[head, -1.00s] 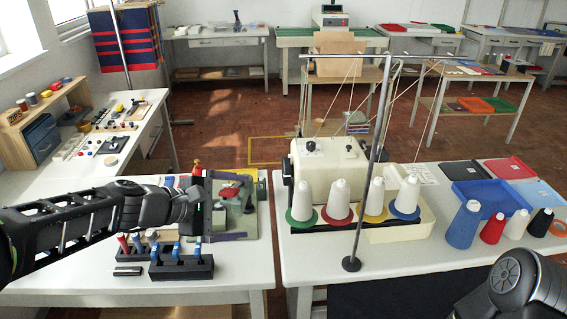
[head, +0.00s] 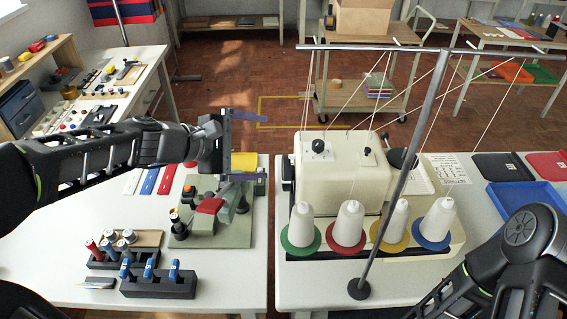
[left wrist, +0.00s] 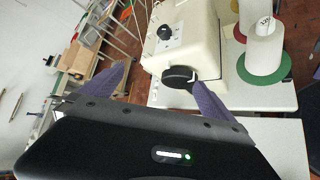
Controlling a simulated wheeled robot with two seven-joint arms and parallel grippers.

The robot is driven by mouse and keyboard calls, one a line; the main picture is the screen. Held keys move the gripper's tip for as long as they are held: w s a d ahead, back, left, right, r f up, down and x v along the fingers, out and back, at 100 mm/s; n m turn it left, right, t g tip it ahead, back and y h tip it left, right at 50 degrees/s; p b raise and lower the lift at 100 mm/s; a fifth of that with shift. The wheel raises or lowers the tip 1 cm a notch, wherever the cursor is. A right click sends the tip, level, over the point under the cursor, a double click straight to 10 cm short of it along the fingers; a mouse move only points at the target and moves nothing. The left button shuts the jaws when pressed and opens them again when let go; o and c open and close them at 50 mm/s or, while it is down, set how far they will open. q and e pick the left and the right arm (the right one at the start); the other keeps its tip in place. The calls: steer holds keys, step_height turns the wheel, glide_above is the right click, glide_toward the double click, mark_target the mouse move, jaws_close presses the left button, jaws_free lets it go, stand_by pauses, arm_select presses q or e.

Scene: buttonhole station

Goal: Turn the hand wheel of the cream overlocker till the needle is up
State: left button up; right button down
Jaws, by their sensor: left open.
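The cream overlocker (head: 340,178) stands on the right table with white thread cones in front of it. Its black hand wheel (head: 287,170) is on the left side of the body; the left wrist view shows it as a dark disc (left wrist: 180,76). My left gripper (head: 246,147) is open and empty, left of the wheel and apart from it, with its purple fingers pointing right. In the left wrist view the open fingers (left wrist: 156,90) spread wide, and the wheel shows near the right finger. The needle cannot be made out. My right gripper is out of view.
A thread stand pole (head: 405,175) rises in front of the overlocker, with threads running from its top bar. A green-based device (head: 235,232) sits below my left gripper on the left table. A blue tray (head: 525,196) lies at right. A gap separates the tables.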

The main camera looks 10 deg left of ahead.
arm_select(q)
steer(key=shift+s, duration=0.15)
steer(key=b, duration=0.2)
glide_toward(288, 173)
steer(key=w+f, duration=0.4)
steer(key=x, duration=0.6)
steer(key=shift+w, duration=0.15)
steer(key=shift+f, duration=0.1)
steer(key=c, duration=1.3)
steer(key=shift+p, duration=0.3)
